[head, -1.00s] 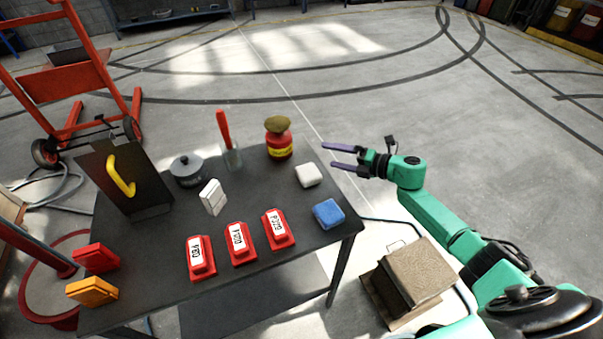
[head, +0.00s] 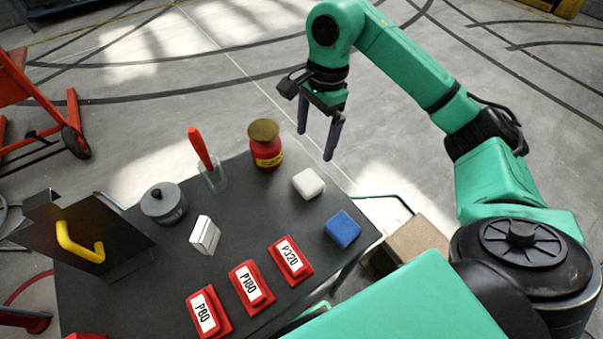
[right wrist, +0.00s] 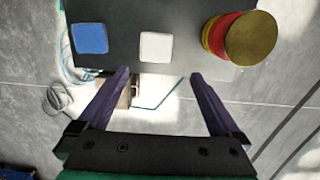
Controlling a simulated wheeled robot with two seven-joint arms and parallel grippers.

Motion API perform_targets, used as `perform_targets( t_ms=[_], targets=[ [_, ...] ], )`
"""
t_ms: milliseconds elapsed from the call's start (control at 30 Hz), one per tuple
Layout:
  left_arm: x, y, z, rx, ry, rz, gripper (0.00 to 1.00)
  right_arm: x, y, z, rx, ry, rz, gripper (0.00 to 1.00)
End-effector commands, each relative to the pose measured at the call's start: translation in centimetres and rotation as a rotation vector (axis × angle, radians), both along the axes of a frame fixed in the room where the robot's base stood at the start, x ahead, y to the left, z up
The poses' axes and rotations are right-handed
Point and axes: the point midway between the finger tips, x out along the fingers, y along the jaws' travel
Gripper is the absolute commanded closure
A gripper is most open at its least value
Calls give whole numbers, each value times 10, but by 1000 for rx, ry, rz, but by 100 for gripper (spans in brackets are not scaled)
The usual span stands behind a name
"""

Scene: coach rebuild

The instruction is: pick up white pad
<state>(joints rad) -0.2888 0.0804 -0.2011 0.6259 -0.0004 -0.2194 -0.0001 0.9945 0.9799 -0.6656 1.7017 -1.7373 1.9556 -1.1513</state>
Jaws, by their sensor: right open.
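The white pad (head: 308,184) lies flat near the right edge of the dark table, between the blue pad (head: 342,229) and the red jar. It also shows in the right wrist view (right wrist: 156,46), centred just beyond the fingertips. My right gripper (head: 317,143) is open and empty, its fingers pointing down. In the head view it appears above and slightly right of the white pad, apart from it. My left gripper is not in view.
The red jar (head: 265,150) with an olive lid stands behind the white pad. A white block (head: 205,236), a grey lidded pot (head: 163,203), a glass with a red-handled tool (head: 210,170) and red labelled blocks (head: 251,289) share the table (head: 232,215). A cardboard box (head: 410,245) is beside it.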

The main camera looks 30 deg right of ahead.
Motion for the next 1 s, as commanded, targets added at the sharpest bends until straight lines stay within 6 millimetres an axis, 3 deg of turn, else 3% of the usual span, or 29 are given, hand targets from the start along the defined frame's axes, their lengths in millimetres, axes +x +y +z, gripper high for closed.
perform_targets(
  t_ms=[100,267,600,833,867,1000],
  targets=[
    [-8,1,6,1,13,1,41,-3,4,-31,2,8,0,0],
    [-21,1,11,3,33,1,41,-3,9,-65,5,6,-1,0],
    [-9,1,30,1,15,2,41,-5,16,-118,8,6,-3,0],
    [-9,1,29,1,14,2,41,-4,16,-126,7,1,-3,0],
    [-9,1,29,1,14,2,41,-4,16,-126,7,1,-3,4],
    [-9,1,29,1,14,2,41,-4,16,-126,7,1,-4,57]
  ],
)
